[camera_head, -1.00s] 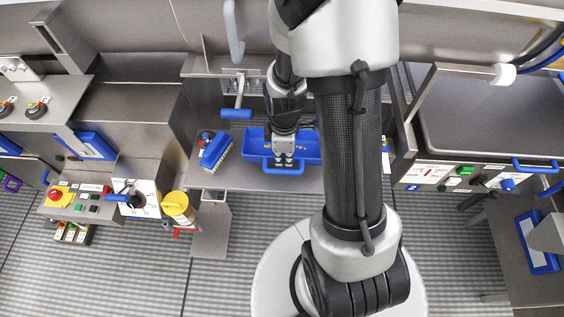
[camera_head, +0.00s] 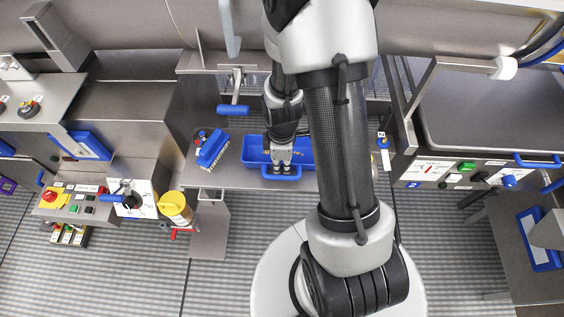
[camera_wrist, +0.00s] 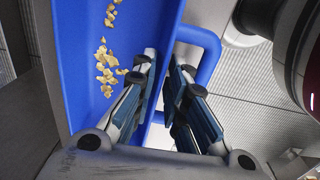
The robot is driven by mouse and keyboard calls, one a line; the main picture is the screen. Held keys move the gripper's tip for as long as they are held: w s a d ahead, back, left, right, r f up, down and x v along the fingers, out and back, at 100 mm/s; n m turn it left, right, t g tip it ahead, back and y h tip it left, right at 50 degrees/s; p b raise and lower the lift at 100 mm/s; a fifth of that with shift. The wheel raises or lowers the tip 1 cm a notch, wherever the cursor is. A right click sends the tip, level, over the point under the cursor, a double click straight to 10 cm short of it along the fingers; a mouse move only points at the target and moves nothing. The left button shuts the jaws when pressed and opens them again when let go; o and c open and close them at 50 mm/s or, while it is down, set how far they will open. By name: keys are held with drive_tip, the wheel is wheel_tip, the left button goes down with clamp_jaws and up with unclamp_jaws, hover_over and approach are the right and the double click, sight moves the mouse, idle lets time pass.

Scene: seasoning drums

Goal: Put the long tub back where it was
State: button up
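The long blue tub (camera_head: 253,157) is over the steel shelf in the middle of the head view. Its front handle (camera_head: 281,177) points towards me. In the wrist view the tub (camera_wrist: 80,95) holds yellowish crumbs, and the handle (camera_wrist: 208,50) shows on its right. My gripper (camera_head: 281,166) is at the tub's front wall beside the handle. In the wrist view my gripper (camera_wrist: 164,75) has one finger inside the tub and the other on the handle side, with the wall between. It appears closed on that wall. Whether the tub's bottom touches the shelf is hard to see.
A blue brush (camera_head: 213,152) lies on the shelf just left of the tub. A blue-handled lever (camera_head: 233,110) hangs behind it. A yellow-lidded container (camera_head: 174,206) is at the lower left. Control panels flank both sides.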

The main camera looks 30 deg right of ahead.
drive_tip(key=shift+o, duration=1)
drive_tip(key=s+a+r+m+t+p, duration=0.1)
drive_tip(key=s+a+r+m+p, duration=0.15)
drive_tip(key=r, duration=1.05)
drive_tip(key=s+a+r+m+t+p, duration=0.1)
drive_tip(key=a+r+m, duration=0.2)
drive_tip(key=r, duration=1.1)
drive_tip(key=s+a+r+m+t, duration=0.2)
drive_tip(key=s+a+r+m, duration=0.1)
drive_tip(key=s+r+m, duration=0.2)
drive_tip(key=s+r, duration=0.2)
drive_tip(key=s, duration=0.1)
drive_tip(key=shift+s+a+m, duration=0.3)
drive_tip(key=shift+s+m, duration=0.05)
drive_tip(key=shift+s, duration=0.05)
wheel_tip(320, 180, down, 3)
drive_tip(key=b, duration=0.2)
drive_tip(key=shift+b, duration=0.35)
